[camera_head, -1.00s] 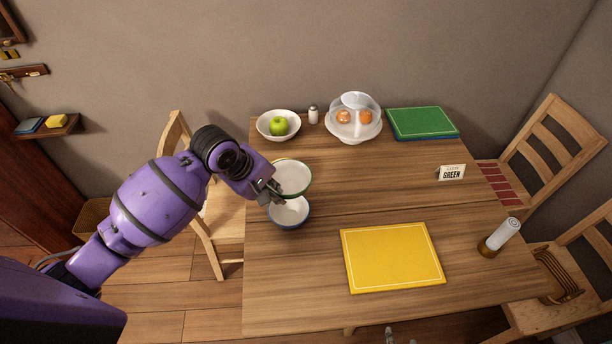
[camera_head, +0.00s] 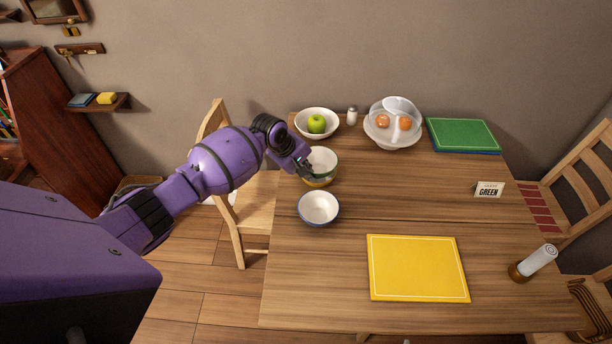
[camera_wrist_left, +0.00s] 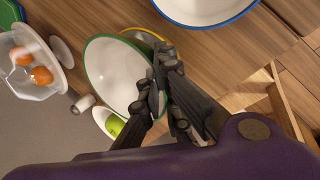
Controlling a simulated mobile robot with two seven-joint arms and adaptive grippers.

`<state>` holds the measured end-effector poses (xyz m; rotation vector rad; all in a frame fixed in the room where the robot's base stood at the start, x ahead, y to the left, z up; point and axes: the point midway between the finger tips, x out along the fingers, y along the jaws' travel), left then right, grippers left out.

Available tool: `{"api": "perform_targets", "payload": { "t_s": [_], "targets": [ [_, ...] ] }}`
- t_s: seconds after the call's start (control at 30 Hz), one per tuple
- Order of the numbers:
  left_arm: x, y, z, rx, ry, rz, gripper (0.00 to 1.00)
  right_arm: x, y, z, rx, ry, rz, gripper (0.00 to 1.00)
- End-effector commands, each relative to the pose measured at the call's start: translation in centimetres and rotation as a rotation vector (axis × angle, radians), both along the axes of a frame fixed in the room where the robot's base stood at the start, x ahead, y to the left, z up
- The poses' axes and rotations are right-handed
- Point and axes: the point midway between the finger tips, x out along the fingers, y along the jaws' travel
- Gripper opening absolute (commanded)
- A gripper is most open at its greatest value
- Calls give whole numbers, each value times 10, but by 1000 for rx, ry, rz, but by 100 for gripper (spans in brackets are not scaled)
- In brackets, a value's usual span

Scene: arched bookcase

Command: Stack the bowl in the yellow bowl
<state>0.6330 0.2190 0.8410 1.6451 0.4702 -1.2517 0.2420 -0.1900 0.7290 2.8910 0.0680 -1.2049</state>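A white bowl with a green rim (camera_head: 323,160) is over the yellow bowl (camera_head: 320,183) at the table's left side. My left gripper (camera_head: 306,171) is at the left of its rim. In the left wrist view the fingers (camera_wrist_left: 160,92) are closed on the edge of the green-rimmed bowl (camera_wrist_left: 112,75). Part of the yellow bowl's rim (camera_wrist_left: 143,34) shows behind it. Most of the yellow bowl is hidden, and I cannot tell whether the two bowls touch. My right gripper is not clearly in view.
A blue-rimmed white bowl (camera_head: 318,209) stands just in front. Behind are a bowl (camera_head: 303,115) with a green apple (camera_head: 316,123), a shaker (camera_head: 352,115) and a covered cake stand (camera_head: 382,138). A yellow mat (camera_head: 418,268) lies in front. The table's middle is clear.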

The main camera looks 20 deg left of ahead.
Motion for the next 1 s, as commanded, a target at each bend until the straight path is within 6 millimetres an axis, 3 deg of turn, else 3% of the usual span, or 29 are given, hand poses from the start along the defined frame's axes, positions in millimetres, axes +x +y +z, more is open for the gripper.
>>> {"api": "perform_targets", "payload": {
  "t_s": [0.13, 0.23, 0.33, 0.53, 0.7, 1.0],
  "targets": [
    [8, 2, -9, 0, 0, 1, 0, -1, 0, -1, 1, 2, -1, 40],
    [5, 3, -35, 1, 10, -1, 0, -15, 0, -17, 0, 36, -1, 40],
    [3, 3, -48, 2, 12, -1, 0, -18, -2, -22, -4, 40, -5, 40],
    [0, 3, -51, 4, 18, 0, 0, -13, -6, -16, -8, 26, -11, 40],
    [-2, 2, -55, 3, 25, -1, 23, -11, -5, -16, -7, 24, -10, 40],
    [-1, 1, -52, 2, 22, -2, 23, -12, -3, -18, -5, 29, -8, 40]
  ]
}}
